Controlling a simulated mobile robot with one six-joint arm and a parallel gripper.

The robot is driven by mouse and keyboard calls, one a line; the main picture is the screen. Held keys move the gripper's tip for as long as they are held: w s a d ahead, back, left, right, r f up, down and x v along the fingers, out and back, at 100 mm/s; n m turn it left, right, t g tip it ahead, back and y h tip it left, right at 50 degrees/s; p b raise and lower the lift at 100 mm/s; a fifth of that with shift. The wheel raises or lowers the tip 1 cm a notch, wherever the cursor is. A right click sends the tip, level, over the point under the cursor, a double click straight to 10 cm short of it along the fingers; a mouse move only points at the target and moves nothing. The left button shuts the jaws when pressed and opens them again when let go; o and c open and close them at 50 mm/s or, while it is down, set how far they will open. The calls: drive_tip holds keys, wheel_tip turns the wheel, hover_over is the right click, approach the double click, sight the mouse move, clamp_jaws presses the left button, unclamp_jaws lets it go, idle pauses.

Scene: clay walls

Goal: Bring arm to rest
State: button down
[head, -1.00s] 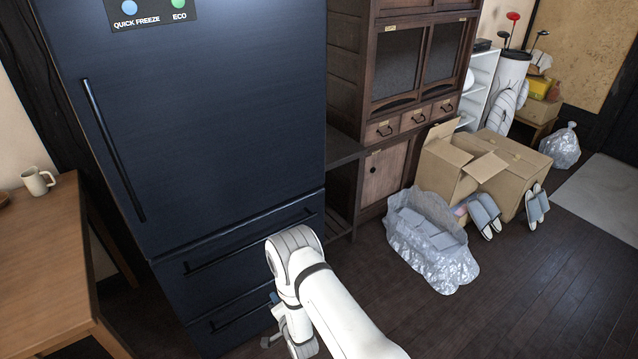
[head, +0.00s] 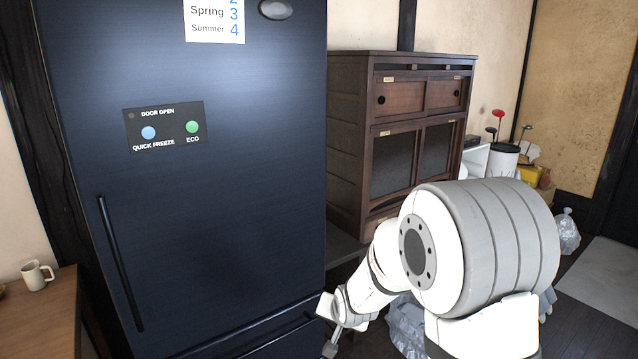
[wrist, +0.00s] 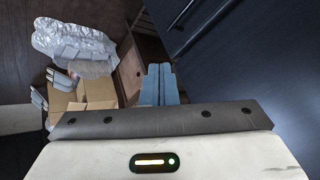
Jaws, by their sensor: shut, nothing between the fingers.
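My arm is folded up in front of the camera in the head view, with its large white and grey joint at the right. My gripper (wrist: 159,84) shows in the wrist view as two blue fingers side by side, shut with nothing between them. In the head view the wrist end of the arm is low, just right of the fridge's lower drawers, and the fingertips are hard to make out. The dark blue fridge (head: 220,200) stands at the left, its door shut.
A wooden cabinet (head: 345,130) stands right of the fridge. A table (head: 50,310) with a white mug (head: 37,275) is at the left. In the wrist view, cardboard boxes (wrist: 95,95), slippers (wrist: 62,79) and a clear plastic bag (wrist: 75,40) lie on the floor.

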drive_tip(key=s+d+r+n+g+p, duration=0.1)
drive_tip(key=s+d+r, duration=0.2)
drive_tip(key=s, duration=0.6)
drive_tip(key=s+d+r+n+g+h+p, duration=0.1)
drive_tip(key=s+d+r+g, duration=0.1)
drive_tip(key=s+d+r, duration=0.2)
drive_tip(key=s+d+r+n+g, duration=0.1)
drive_tip(key=s+d+r, duration=0.3)
drive_tip(key=s+r, duration=0.4)
drive_tip(key=s, duration=0.6)
drive_tip(key=shift+s+n+g+h+p, duration=0.3)
drive_tip(key=shift+s+g+p, duration=0.05)
drive_tip(key=shift+g+p, duration=0.05)
